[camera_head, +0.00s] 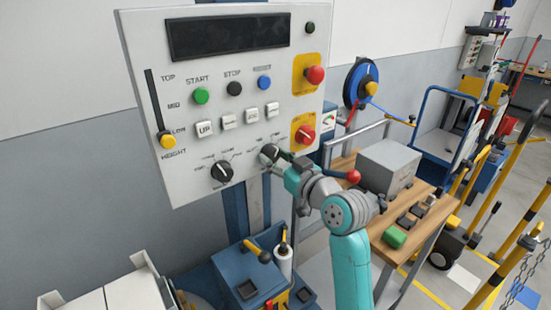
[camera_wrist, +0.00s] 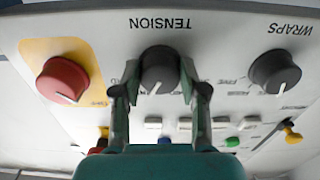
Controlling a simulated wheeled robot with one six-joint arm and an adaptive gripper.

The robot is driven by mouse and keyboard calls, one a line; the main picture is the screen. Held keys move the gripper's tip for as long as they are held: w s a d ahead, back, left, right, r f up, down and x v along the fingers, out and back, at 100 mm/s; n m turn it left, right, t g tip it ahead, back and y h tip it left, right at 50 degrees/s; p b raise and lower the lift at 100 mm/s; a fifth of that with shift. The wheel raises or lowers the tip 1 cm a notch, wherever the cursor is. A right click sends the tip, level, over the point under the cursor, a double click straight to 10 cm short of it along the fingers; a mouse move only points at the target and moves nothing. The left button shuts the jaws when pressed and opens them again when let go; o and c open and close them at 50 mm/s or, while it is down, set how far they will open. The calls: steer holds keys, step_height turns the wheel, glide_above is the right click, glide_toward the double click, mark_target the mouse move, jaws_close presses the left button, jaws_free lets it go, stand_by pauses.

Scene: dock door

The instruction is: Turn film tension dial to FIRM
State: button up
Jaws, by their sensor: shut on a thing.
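The tension dial (camera_wrist: 159,66) is a dark grey round knob beside the word TENSION, which appears upside down in the wrist view. Its white pointer line points down in that view, toward the labels on the panel. My gripper (camera_wrist: 160,78) has one finger on each side of the dial and is shut on it. In the head view the dial (camera_head: 268,153) is at the lower right of the white control panel (camera_head: 180,120), partly hidden by my gripper (camera_head: 277,160). The setting labels around the dial are too blurred or covered to read.
The wraps dial (camera_wrist: 275,71) and a red knob on a yellow plate (camera_wrist: 68,79) flank the tension dial. Coloured buttons and a height slider (camera_head: 166,140) are on the panel. A wooden bench with a grey box (camera_head: 388,166) stands right of my arm.

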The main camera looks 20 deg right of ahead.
steer(key=shift+n, duration=0.5)
steer(key=o, duration=1.1)
steer(key=shift+o, duration=0.2)
steer(key=v, duration=1.2)
